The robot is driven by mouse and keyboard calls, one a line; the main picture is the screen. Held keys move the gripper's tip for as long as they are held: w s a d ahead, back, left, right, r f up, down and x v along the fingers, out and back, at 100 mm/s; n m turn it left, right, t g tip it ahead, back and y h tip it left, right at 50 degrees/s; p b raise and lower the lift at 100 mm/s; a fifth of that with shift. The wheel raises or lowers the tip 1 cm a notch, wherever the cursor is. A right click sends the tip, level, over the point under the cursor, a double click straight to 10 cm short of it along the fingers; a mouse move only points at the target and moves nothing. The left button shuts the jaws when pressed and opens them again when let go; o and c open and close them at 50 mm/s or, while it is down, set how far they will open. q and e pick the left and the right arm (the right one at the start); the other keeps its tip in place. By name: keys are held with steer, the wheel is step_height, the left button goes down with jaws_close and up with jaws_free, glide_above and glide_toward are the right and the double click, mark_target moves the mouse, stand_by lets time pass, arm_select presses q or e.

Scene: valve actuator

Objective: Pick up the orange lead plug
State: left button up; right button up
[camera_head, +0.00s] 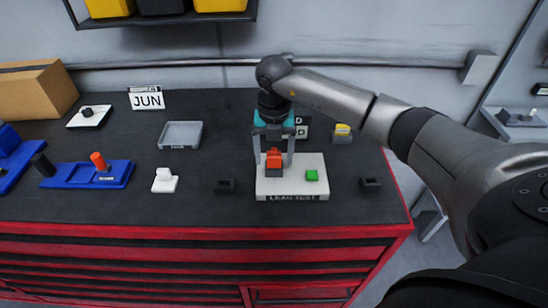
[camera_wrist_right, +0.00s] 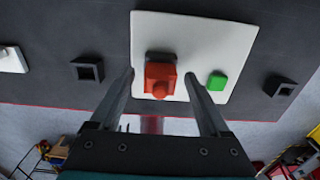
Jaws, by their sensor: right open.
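The orange lead plug (camera_head: 273,160) stands on the white leak test plate (camera_head: 312,193), left of a green button (camera_head: 312,175). In the right wrist view the plug (camera_wrist_right: 161,77) lies between the fingers of my right gripper, with a gap on each side. My right gripper (camera_head: 273,163) is open and points down over the plug. It also shows in the right wrist view (camera_wrist_right: 160,80), with the fingertips beside the plug and the plate behind them. I cannot tell exactly how far down the fingertips reach. My left gripper is not in view.
Small black holders stand left (camera_head: 225,186) and right (camera_head: 370,184) of the plate. A grey tray (camera_head: 180,136), a white block (camera_head: 164,181) and a blue fixture with an orange peg (camera_head: 98,161) are further left. A yellow-topped item (camera_head: 342,132) stands behind. The front bench top is clear.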

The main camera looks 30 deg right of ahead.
jaws_close()
stand_by(0.7)
